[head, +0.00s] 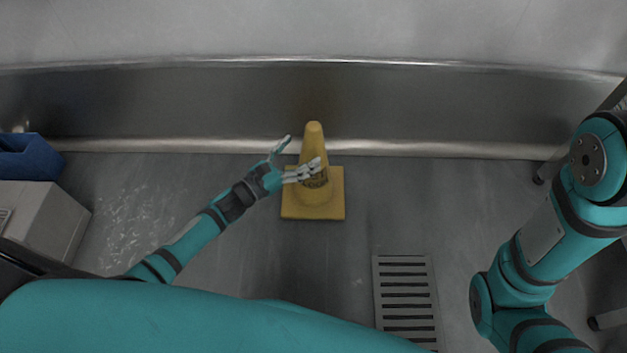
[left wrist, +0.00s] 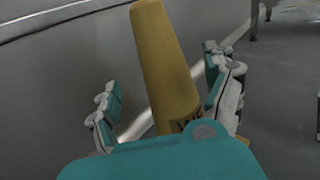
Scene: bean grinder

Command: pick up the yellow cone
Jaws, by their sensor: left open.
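The yellow cone (head: 314,142) stands upright on its square base on the grey floor, close to the metal back wall in the head view. It has dark lettering on its lower body. My left gripper (head: 301,156) is open at the cone's left side, with one finger overlapping the cone's front. In the left wrist view the cone (left wrist: 162,65) rises between the spread fingers of the left gripper (left wrist: 165,95), with visible space on the left side. Whether a finger touches the cone is unclear. The cone's lower part is hidden by my gripper's palm there. My right gripper is not in view.
A slotted drain grate (head: 404,295) lies in the floor right of the cone. A pale box (head: 42,218) and a blue container (head: 28,158) stand at the far left. Dark furniture legs show at the right edge. The floor around the cone is clear.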

